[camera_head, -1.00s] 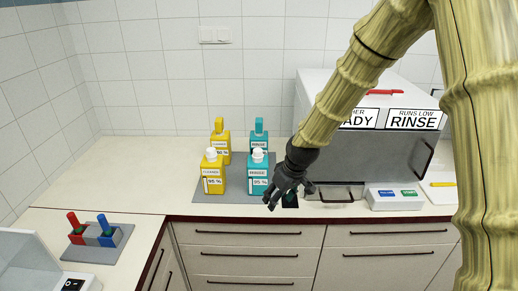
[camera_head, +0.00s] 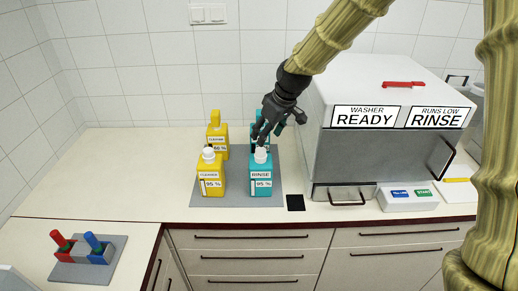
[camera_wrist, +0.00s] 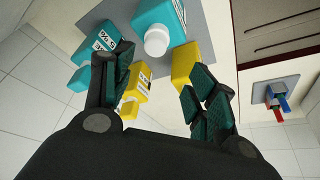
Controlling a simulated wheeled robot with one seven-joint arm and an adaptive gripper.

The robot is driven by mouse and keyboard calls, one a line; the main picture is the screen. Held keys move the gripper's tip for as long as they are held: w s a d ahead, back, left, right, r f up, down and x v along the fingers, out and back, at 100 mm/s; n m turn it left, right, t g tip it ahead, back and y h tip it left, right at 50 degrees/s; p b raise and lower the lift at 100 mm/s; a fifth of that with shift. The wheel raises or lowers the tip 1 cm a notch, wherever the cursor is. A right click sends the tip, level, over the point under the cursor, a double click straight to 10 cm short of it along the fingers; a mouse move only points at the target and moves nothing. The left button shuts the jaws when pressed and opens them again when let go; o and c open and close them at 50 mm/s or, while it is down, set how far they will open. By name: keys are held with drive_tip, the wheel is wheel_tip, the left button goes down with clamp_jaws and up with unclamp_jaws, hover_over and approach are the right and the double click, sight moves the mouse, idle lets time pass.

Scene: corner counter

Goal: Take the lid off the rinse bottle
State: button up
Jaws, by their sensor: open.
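The teal rinse bottle (camera_head: 261,181) stands upright on the grey mat at the front right, labelled RINSE 95 %. Its white lid (camera_head: 260,155) is on top. In the wrist view the white lid (camera_wrist: 157,41) shows ahead of the gap between my fingers, with the teal body (camera_wrist: 163,14) beyond it. My gripper (camera_head: 263,138) is open and empty, just above and behind the lid, apart from it as far as I can tell. A second teal bottle (camera_wrist: 98,43) stands behind, mostly hidden by my gripper in the head view.
A yellow cleaner bottle (camera_head: 211,181) with a white lid stands to the left, another yellow bottle (camera_head: 217,140) behind it. The washer (camera_head: 365,155) stands close on the right. A dark square (camera_head: 295,202) lies beside the grey mat (camera_head: 236,200).

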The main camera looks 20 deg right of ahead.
sight(262, 150)
drive_tip(key=x, duration=0.1)
drive_tip(key=p+x, duration=0.1)
drive_tip(key=x, duration=0.2)
drive_tip(key=shift+d+f+p, duration=0.3)
drive_tip(key=shift+d, duration=0.05)
drive_tip(key=p+x, duration=0.2)
drive_tip(key=shift+w+d+f, duration=0.1)
drive_tip(key=shift+w+f, duration=0.15)
drive_tip(key=shift+w, duration=0.05)
drive_tip(key=shift+d+p+x, duration=0.1)
drive_tip(key=shift+p+x, duration=0.15)
drive_tip(key=shift+x, duration=0.35)
drive_tip(key=shift+d+p+x, duration=0.15)
drive_tip(key=shift+p+x, duration=0.1)
drive_tip(key=shift+x, duration=0.35)
drive_tip(key=shift+a, duration=0.25)
drive_tip(key=c, duration=0.7)
